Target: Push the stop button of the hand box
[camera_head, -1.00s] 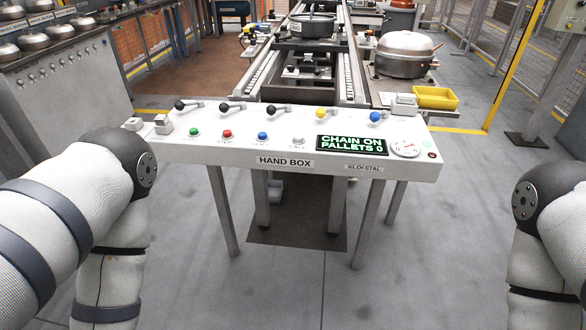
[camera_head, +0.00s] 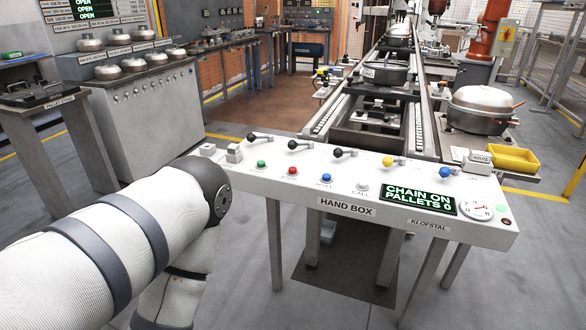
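The hand box (camera_head: 346,206) is a white panel on legs in the middle of the view. Its red stop button (camera_head: 292,171) stands on the top between a green button (camera_head: 261,164) and a blue button (camera_head: 326,178). A pale call button (camera_head: 362,187) is farther right. The lit display (camera_head: 418,198) reads CHAIN ON, PALLETS 0. My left arm comes in from the left, its visible joint left of the panel and apart from the buttons. Neither gripper is in view.
Several black-, yellow- and blue-knobbed levers line the panel's back. A conveyor (camera_head: 398,128) runs away behind it. A round metal vessel (camera_head: 482,108) and a yellow tray (camera_head: 514,159) are at the right. A grey cabinet (camera_head: 146,117) stands at the left. The floor at the lower right is clear.

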